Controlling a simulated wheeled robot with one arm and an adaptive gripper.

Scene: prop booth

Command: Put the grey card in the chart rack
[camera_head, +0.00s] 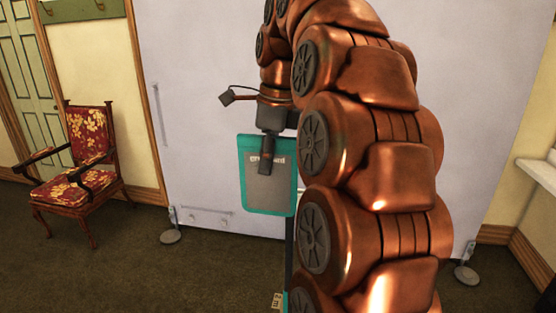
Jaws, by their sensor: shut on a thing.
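The grey card (256,198) is a flat grey panel with a teal border, hanging nearly upright in the middle of the head view. Printed lettering near its top is partly covered by a finger. My gripper (265,167) points down and is shut on the card's upper part. I cannot clearly make out the chart rack. A thin dark upright (289,248) and a small labelled piece with teal beside it (277,300) show below the card at the bottom edge, mostly hidden behind my arm.
A large pale panel (210,90) stands behind the card on round feet (171,237). A red floral armchair (90,160) stands at the left near a green door (28,80). A white ledge (540,173) is at the right. The dark carpet (120,270) at lower left is clear.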

